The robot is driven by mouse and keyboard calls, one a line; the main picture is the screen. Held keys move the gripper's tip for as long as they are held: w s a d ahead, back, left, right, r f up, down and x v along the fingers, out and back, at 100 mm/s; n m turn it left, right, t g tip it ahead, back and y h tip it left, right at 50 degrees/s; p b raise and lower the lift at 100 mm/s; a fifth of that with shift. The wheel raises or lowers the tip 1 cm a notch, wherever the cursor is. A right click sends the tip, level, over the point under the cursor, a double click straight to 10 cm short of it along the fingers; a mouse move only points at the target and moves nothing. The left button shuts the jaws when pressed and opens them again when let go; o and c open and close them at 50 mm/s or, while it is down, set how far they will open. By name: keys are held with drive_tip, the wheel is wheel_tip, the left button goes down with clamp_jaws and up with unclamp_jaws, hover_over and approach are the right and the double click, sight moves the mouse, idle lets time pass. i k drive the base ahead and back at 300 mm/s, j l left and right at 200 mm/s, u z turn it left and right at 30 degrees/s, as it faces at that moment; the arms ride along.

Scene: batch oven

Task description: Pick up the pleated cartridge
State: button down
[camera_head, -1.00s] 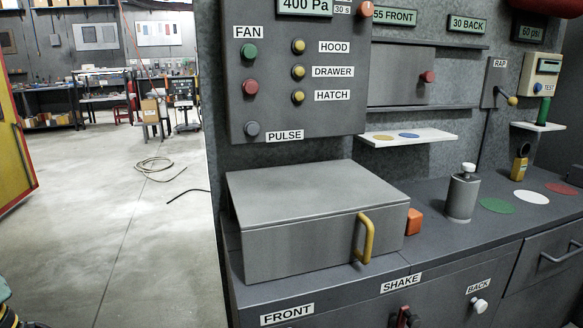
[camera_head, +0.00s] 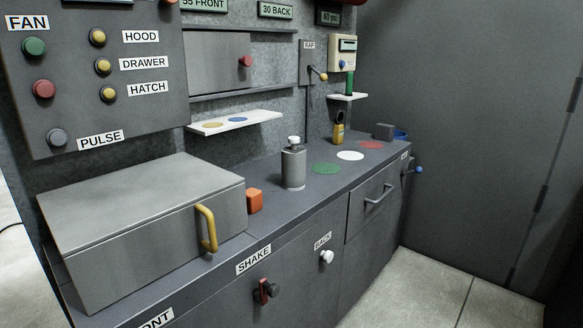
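I see nothing that I can make out as a pleated cartridge; the insides of the closed box and drawer are hidden. A smooth grey metal canister (camera_head: 293,167) with a white knob on top stands upright on the counter, right of the box. A grey lidded box (camera_head: 140,225) with a yellow handle (camera_head: 207,229) sits shut at the left of the counter. The drawer (camera_head: 373,198) in the counter front is shut. A grey sliding panel (camera_head: 217,62) with a red knob is on the back wall. My gripper is not in view.
An orange block (camera_head: 255,201) lies beside the box. A white shelf (camera_head: 262,118) juts from the wall. A yellow-black tool (camera_head: 339,129) stands farther back. Floor (camera_head: 425,285) before the counter is clear.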

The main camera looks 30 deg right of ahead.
sight(293, 157)
drive_tip(key=i+l+z, duration=0.15)
drive_tip(key=l, duration=0.2)
drive_tip(key=l+z, duration=0.15)
drive_tip(key=l, duration=0.2)
drive_tip(key=i+l+z, duration=0.15)
drive_tip(key=l, duration=0.15)
drive_tip(key=i+l+z, duration=0.15)
drive_tip(key=l, duration=0.15)
drive_tip(key=i+j, duration=0.3)
drive_tip(key=i, duration=0.1)
